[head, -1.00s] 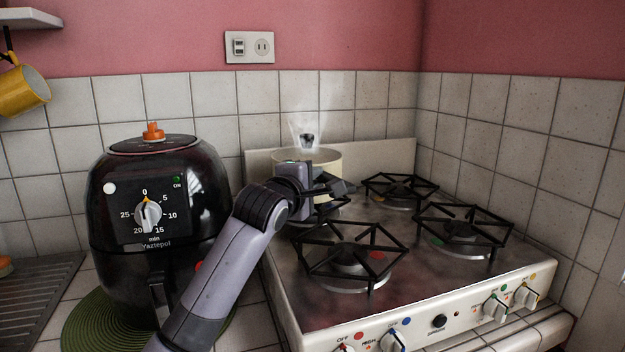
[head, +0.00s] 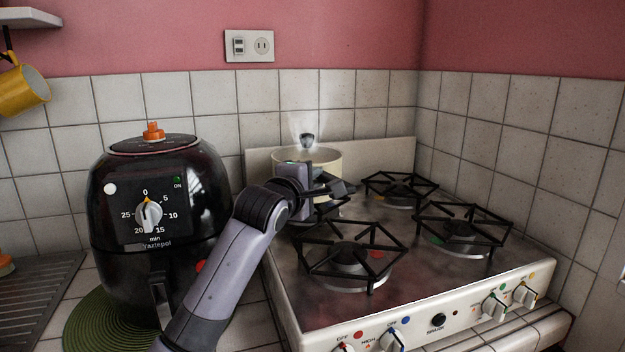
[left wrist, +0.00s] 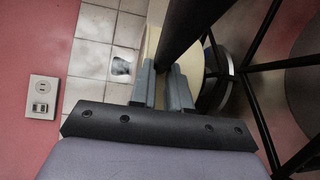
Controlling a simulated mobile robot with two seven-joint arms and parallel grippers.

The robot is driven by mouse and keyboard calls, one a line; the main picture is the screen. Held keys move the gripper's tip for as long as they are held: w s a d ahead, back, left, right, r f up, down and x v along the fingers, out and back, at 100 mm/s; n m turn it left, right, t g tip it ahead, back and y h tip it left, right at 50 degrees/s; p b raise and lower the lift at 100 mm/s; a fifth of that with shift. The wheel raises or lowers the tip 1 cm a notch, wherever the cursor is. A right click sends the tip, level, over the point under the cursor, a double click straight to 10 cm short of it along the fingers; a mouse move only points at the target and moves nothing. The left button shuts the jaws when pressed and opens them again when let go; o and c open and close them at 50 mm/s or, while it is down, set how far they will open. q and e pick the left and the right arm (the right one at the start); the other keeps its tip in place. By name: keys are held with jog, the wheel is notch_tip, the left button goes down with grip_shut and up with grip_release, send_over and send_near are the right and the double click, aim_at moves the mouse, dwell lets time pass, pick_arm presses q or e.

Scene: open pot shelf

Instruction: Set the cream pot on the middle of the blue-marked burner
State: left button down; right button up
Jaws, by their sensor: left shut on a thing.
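The cream pot (head: 328,161) is upright at the back left of the stove, over the back-left burner (head: 318,213). In the left wrist view, part of its cream side (left wrist: 151,42) and its dark handle (left wrist: 185,28) show. My left gripper (head: 322,190) is shut on the handle, on the near side of the pot. The gripper and arm hide much of the pot's lower part and the burner, so I cannot tell whether the pot touches the grate. No blue mark shows beside this burner; red, green and yellow marks show at the others. My right gripper is out of view.
The front-left burner (head: 348,257), front-right burner (head: 462,231) and back-right burner (head: 399,190) are empty. A black air fryer (head: 200,205) stands left of my arm. The tiled wall (head: 380,105) is close behind.

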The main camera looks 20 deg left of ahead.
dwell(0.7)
pick_arm(q)
jog(key=c, duration=1)
grip_release()
jog(key=shift+s, duration=0.1)
jog(key=shift+s+a+r+p, duration=0.15)
jog(key=shift+s+p, duration=0.55)
jog(key=shift+s, duration=1.1)
jog(key=shift+s+a+r+p, duration=0.2)
jog(key=shift+s+p, duration=0.45)
jog(key=shift+s, duration=1.1)
jog(key=shift+f, duration=0.2)
